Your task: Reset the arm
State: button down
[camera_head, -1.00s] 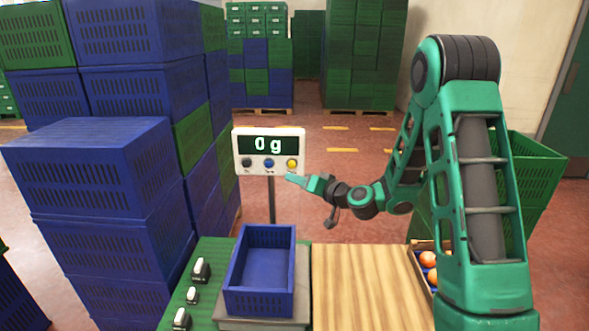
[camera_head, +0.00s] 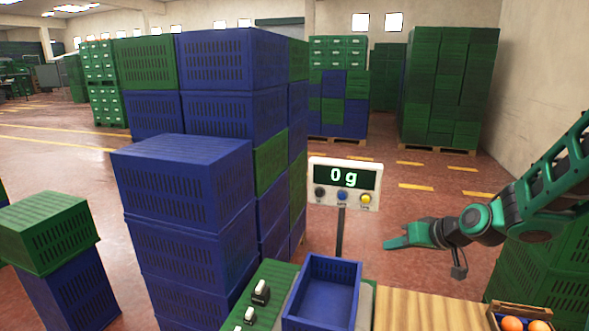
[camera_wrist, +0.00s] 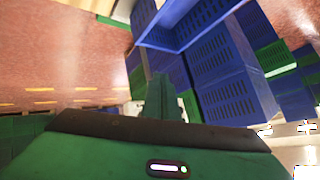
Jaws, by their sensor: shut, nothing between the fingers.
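My gripper (camera_head: 390,244) is at the end of my green arm, which reaches in from the right in the head view. It is shut and empty, held in the air to the right of the scale display (camera_head: 343,184), which reads 0 g. In the wrist view the closed fingers (camera_wrist: 161,98) show at the middle, pointing away from the camera. A blue crate (camera_head: 322,291) stands on the scale, below and left of my gripper. It looks empty from what shows of its inside.
Tall stacks of blue and green crates (camera_head: 185,205) stand to the left. A wooden board (camera_head: 425,308) lies right of the scale. A box with oranges (camera_head: 520,312) is at the lower right, before green crates (camera_head: 545,262). Weights (camera_head: 260,292) stand left of the blue crate.

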jog(key=s+d+r+m+g+h, duration=0.1)
jog(key=s+d+m+g, duration=0.1)
jog(key=s, duration=1)
jog(key=s+d+r+m+g+h, duration=0.1)
jog(key=s+d+m+g+h, duration=0.1)
jog(key=s+d, duration=0.5)
jog(key=s+d+r+m+g+h, duration=0.1)
jog(key=s+d+m+g, duration=0.2)
jog(key=s, duration=1.4)
jog(key=shift+d+g+h, duration=0.4)
jog(key=shift+d+g, duration=0.4)
jog(key=shift+w+r, duration=0.1)
jog(key=shift+w+f, duration=0.25)
jog(key=shift+w, duration=0.35)
